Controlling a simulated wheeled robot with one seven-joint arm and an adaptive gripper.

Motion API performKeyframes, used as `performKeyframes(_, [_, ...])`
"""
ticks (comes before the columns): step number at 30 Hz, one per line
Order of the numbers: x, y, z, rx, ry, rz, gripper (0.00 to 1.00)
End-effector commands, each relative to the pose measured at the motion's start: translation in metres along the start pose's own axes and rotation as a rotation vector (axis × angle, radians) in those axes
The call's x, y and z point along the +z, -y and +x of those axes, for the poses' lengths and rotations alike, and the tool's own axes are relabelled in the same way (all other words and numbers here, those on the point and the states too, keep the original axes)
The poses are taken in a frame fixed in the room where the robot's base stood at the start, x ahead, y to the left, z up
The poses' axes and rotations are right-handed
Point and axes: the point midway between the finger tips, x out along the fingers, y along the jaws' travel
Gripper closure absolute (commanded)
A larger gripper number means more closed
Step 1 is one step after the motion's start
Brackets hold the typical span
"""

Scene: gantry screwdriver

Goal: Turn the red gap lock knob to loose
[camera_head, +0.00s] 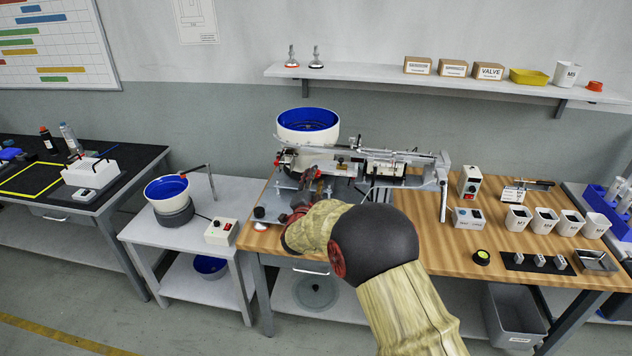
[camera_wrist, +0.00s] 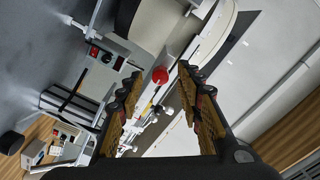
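The red knob (camera_wrist: 160,75) shows as a small round red disc in the wrist view, on the pale metal body of the machine. My gripper (camera_wrist: 158,80) is open, with one dark, ridged finger on each side of the knob in the picture. I see no contact, and the distance left in depth is hard to judge. In the head view my arm reaches to the front left of the screwdriver machine (camera_head: 375,158). My arm partly hides that area, and I cannot tell surely which small red part there is the knob.
A blue-lined feeder bowl (camera_head: 308,122) stands at the machine's left end. A smaller bowl (camera_head: 166,188) and a switch box (camera_head: 221,231) are on the grey side table. White cups (camera_head: 545,218) and control boxes (camera_head: 467,218) stand to the right on the wooden bench (camera_head: 430,232).

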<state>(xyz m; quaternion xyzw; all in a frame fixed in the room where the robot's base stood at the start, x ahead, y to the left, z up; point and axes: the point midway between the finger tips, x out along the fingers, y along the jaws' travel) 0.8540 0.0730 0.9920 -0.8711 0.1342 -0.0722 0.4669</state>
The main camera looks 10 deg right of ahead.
Motion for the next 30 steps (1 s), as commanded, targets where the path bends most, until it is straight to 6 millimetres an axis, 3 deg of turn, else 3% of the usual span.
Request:
performKeyframes(4, [0.0003, -0.0009, 0.011, 0.001, 0.001, -0.001, 0.64])
performKeyframes(13, [-0.0002, 0.0002, 0.0131, 0.0, 0.001, -0.002, 0.64])
performKeyframes(30, [0.0001, -0.0002, 0.0128, 0.001, 0.002, -0.002, 0.96])
